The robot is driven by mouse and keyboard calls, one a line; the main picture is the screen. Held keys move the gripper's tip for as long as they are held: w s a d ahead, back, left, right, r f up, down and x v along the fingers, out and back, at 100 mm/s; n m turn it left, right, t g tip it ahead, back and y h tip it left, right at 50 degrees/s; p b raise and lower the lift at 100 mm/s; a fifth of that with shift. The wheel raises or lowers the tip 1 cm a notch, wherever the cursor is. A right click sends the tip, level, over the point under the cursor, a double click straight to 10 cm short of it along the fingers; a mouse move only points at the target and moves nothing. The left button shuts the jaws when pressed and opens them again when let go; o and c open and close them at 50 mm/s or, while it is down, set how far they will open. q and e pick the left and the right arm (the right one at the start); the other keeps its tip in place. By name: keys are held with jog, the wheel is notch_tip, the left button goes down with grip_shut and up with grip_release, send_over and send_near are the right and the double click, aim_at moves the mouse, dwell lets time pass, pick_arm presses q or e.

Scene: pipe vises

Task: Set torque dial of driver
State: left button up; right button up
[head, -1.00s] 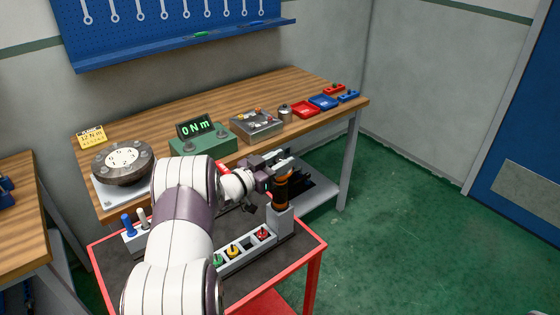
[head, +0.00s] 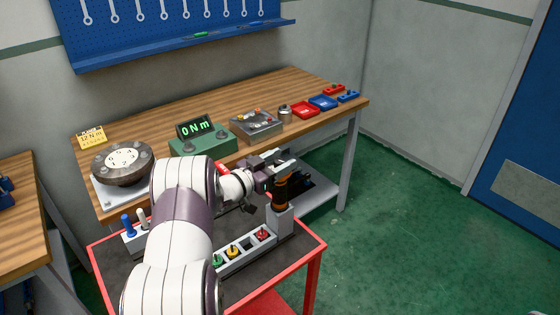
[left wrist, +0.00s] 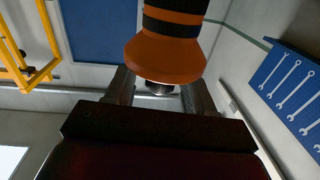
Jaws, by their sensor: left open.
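The driver (head: 281,190) stands upright in a grey holder (head: 280,218) at the right end of the red cart. It has a dark body with orange bands. My left gripper (head: 278,162) is open at the top of the driver, its fingers level with the upper end. In the left wrist view the driver's orange and black body (left wrist: 168,50) is close up, with its flared end between the two open fingers (left wrist: 160,95). I cannot tell whether the fingers touch it. The dial's marks are not readable. My right gripper is not in view.
A green tester (head: 203,140) on the bench reads 0 Nm. A yellow card (head: 92,137) says 12 Nm beside a round flange (head: 122,162). A rack with coloured bits (head: 233,252) lies on the red-rimmed cart (head: 314,248), close to the driver holder.

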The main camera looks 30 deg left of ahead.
pick_arm(q)
jog(key=b+v, duration=0.2)
jog(key=v, duration=1)
jog(key=shift+s, duration=0.25)
jog(key=shift+a, duration=0.1)
